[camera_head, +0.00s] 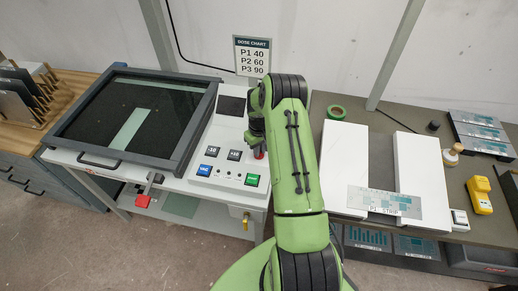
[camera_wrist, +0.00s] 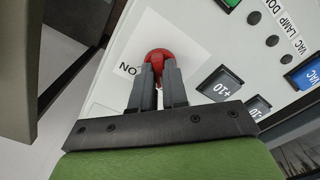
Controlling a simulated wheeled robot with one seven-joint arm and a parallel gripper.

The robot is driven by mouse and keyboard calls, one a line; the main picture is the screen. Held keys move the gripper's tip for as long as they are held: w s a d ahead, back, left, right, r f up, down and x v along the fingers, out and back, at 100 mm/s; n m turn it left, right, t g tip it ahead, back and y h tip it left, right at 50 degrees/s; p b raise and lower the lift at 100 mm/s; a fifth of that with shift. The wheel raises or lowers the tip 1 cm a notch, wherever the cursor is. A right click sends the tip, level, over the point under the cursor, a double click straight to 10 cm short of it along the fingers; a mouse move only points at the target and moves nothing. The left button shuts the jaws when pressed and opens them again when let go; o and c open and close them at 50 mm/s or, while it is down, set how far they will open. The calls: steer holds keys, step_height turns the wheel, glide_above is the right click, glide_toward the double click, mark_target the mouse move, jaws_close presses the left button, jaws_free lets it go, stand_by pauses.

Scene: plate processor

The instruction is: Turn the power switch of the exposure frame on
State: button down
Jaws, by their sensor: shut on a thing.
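The exposure frame (camera_head: 192,107) is a dark glass-topped unit with a white control panel (camera_head: 211,160) on its right side. A round red switch knob (camera_wrist: 158,55) is on the panel, beside a label whose visible letters read "NO" as seen in the wrist view. My gripper (camera_wrist: 157,72) is shut on the red knob, with one finger at each side of it. In the head view my gripper (camera_head: 257,143) comes down onto the panel, and only a little red of the knob (camera_head: 259,155) shows below it. The knob's turn angle cannot be told.
The panel has +10 (camera_head: 234,155) and -10 buttons, a blue VAC button (camera_head: 204,170) and a green button (camera_head: 252,180). A dose chart (camera_head: 251,55) stands behind. To the right, white boards (camera_head: 344,160) and a P1 strip (camera_head: 384,202) lie on a bench.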

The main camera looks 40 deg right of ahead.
steer(key=shift+m+b, duration=0.35)
steer(key=shift+m, duration=0.05)
steer(key=m+b, duration=0.2)
steer(key=shift+f+m, duration=0.15)
steer(key=shift+m, duration=0.25)
steer(key=m+b, duration=0.3)
steer(key=m, duration=0.2)
steer(key=m+b, duration=0.2)
steer(key=m, duration=0.3)
steer(key=shift+r+m+b, duration=0.2)
steer(key=shift+m+b, duration=0.5)
steer(key=shift+m, duration=1.5)
steer(key=c, duration=1.1)
jaws_free()
steer(key=shift+c, duration=0.2)
